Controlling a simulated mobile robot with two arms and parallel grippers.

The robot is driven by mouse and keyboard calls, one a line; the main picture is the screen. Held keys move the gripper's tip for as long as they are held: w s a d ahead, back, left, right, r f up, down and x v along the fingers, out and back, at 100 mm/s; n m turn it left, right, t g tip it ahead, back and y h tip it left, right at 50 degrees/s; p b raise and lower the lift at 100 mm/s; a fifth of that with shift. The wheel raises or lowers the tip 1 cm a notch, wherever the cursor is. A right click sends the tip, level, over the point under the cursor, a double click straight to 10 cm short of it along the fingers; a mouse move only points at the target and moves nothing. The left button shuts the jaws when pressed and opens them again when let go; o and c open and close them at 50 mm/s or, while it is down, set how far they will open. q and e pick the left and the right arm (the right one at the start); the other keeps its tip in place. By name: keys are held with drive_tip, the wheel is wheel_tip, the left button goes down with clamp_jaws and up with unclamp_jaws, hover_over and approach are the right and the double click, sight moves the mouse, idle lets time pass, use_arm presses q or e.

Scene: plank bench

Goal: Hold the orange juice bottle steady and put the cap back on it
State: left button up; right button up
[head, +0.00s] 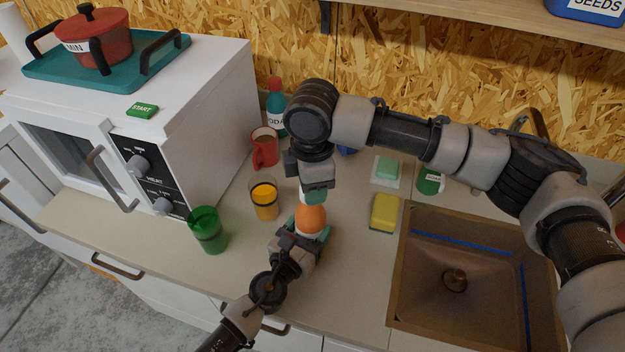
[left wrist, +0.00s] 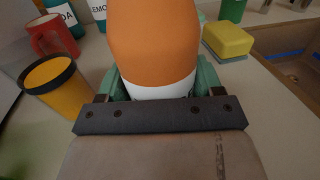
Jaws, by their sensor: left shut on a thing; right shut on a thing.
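The orange juice bottle (head: 310,221) stands upright on the counter in the head view. It fills the middle of the left wrist view (left wrist: 153,45), with a white band low on it and its top out of frame. My left gripper (head: 300,238) is shut around the bottle's lower body. My right gripper (head: 314,194) points down right above the bottle's top, shut on the cap, which its fingers mostly hide. I cannot tell whether the cap touches the bottle's neck.
A glass of orange juice (head: 265,199), a green cup (head: 208,230) and a red mug (head: 265,148) stand left of the bottle. A yellow sponge (head: 384,212) and the sink (head: 470,275) lie to the right. A microwave (head: 190,120) is at the left.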

use_arm(q)
clamp_jaws()
use_arm(e)
drive_tip(key=m, duration=0.5)
drive_tip(key=shift+s+f, duration=0.1)
drive_tip(key=shift+s, duration=0.05)
drive_tip(key=m, duration=0.4)
drive_tip(key=shift+m, duration=0.3)
drive_tip(key=m, duration=0.6)
drive_tip(key=shift+s+a, duration=0.15)
drive_tip(key=m, duration=0.4)
drive_tip(key=shift+a, duration=0.1)
drive_tip(key=m, duration=0.4)
drive_tip(key=shift+a+m, duration=0.1)
drive_tip(key=shift+m, duration=0.2)
drive_tip(key=m, duration=0.5)
drive_tip(key=shift+m, duration=0.4)
drive_tip(key=m, duration=0.6)
drive_tip(key=shift+w, duration=0.25)
drive_tip(key=m, duration=0.5)
drive_tip(key=shift+w, duration=0.1)
